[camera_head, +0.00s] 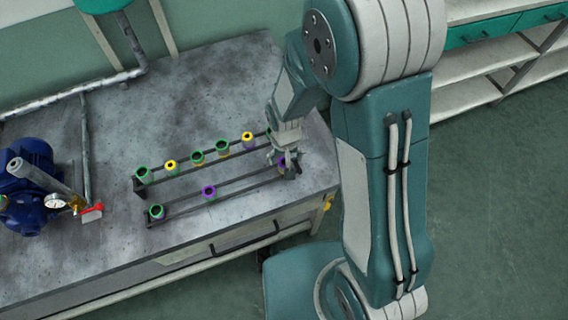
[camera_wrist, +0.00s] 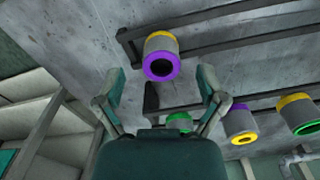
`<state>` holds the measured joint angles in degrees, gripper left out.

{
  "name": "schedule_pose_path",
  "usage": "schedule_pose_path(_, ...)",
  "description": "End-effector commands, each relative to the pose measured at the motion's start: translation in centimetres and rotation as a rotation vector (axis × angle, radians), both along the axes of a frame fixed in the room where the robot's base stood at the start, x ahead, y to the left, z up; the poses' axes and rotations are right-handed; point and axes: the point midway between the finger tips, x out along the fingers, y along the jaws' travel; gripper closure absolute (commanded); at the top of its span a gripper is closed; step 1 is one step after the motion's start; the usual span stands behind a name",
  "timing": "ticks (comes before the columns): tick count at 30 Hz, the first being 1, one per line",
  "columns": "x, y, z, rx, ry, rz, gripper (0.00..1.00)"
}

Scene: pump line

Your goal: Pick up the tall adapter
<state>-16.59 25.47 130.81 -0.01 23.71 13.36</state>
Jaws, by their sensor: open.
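My gripper (camera_head: 285,172) is over the right end of the front rail in the head view, its fingers apart and empty. In the wrist view the gripper (camera_wrist: 160,92) faces a grey adapter (camera_wrist: 159,50) with a purple rim around a dark hole and a yellow far end. This adapter lies just beyond the fingertips, roughly midway between them. In the head view the same adapter (camera_head: 281,161) is partly hidden by my gripper. Several adapters have green, yellow or purple rims. I cannot tell from these frames which one is the tall adapter.
The front rail also holds a purple-rimmed adapter (camera_head: 209,191) and a green-rimmed one (camera_head: 156,211). The back rail holds several, including a yellow-rimmed one (camera_head: 248,138). A blue pump (camera_head: 32,170) with a gauge stands at the left. The bench (camera_head: 225,90) behind is clear.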

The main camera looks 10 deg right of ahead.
Motion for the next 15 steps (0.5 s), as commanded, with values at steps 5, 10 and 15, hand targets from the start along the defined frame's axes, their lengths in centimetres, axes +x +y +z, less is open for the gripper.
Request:
schedule_pose_path(5,0.0,0.3,-2.7,-0.001,0.004,0.000,0.10)
schedule_pose_path(10,0.1,0.2,-3.7,0.000,0.000,0.000,0.10)
schedule_pose_path(15,0.1,0.2,-3.7,0.001,-0.001,-0.001,0.10)
